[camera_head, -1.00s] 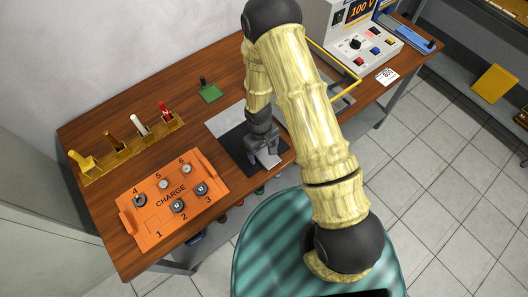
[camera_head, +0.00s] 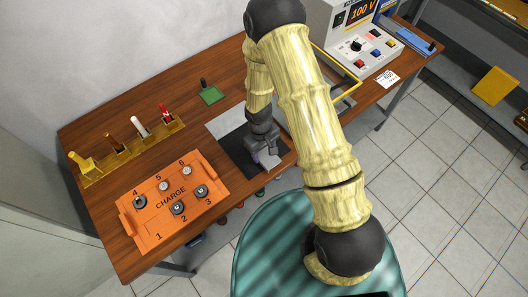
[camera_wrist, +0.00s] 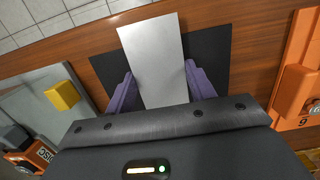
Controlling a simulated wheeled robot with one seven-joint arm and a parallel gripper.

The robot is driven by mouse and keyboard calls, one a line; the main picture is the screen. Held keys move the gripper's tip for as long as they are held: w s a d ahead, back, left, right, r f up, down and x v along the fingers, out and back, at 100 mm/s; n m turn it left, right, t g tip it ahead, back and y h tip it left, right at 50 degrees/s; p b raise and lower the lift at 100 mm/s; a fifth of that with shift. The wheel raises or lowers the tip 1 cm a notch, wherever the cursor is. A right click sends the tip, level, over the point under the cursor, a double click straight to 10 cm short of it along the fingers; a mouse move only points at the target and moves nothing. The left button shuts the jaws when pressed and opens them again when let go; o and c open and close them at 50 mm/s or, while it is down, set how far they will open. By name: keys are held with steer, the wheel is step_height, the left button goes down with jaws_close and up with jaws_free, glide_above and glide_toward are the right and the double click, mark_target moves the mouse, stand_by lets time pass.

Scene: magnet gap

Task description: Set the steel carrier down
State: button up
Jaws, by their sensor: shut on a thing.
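The steel carrier (camera_wrist: 150,38), a flat bright grey plate, stands out between the purple fingers of my gripper (camera_wrist: 160,72) in the wrist view. My gripper is shut on it. The black mat (camera_wrist: 208,48) lies behind the plate on the bench. In the head view my gripper (camera_head: 265,156) is low over the black mat (camera_head: 236,150), near the bench's front edge, and mostly hides the carrier. I cannot tell whether the carrier touches the mat.
An orange CHARGE tray (camera_head: 150,221) with several round pieces stands left of the mat. A brass rack (camera_head: 132,152) with upright tools is behind it. A light grey plate (camera_head: 225,121) and a green pad (camera_head: 211,95) lie further back. A power unit (camera_head: 352,42) stands right.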

mark_target(264, 153)
step_height(264, 153, up, 9)
steer(key=b, duration=0.1)
stand_by(0.3)
steer(key=shift+d+f, duration=0.1)
stand_by(0.5)
